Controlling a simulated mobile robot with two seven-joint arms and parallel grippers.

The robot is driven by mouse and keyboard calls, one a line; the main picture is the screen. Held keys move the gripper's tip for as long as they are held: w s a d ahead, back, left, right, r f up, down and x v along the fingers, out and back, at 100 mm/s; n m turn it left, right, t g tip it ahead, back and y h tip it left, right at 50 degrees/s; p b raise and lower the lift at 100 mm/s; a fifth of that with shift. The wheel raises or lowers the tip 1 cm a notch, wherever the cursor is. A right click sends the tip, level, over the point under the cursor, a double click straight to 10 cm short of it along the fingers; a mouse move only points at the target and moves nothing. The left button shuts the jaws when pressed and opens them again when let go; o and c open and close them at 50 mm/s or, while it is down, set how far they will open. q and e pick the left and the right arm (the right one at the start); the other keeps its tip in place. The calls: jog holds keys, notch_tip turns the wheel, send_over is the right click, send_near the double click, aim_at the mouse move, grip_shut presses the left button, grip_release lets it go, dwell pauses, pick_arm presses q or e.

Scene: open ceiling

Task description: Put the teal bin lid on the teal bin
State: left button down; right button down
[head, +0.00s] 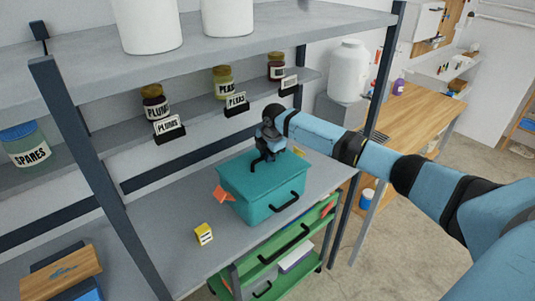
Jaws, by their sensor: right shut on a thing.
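The teal bin (257,210) stands on the grey shelf board, with a black handle on its front. The teal bin lid (245,171) lies flat over the bin's top and covers its opening. I cannot tell whether it is fully seated on the rim. My right gripper (266,162) comes down from above and is shut on the lid near its middle. The gripper hides the part it grasps. My left gripper is out of view.
An orange piece (223,194) sticks out at the bin's left side. A small yellow box (203,234) stands left of the bin. Labelled jars (155,103) line the shelf behind. A green drawer cart (285,252) is below. A dark upright (110,190) stands left.

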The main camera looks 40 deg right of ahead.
jog(key=shift+p, duration=0.45)
dwell(0.6)
jog(key=shift+f, duration=0.3)
dwell(0.8)
jog(key=shift+f+p, duration=0.2)
jog(key=shift+p, duration=0.25)
dwell(0.4)
jog(key=c, duration=1.1)
grip_release()
jog(key=shift+o, duration=0.2)
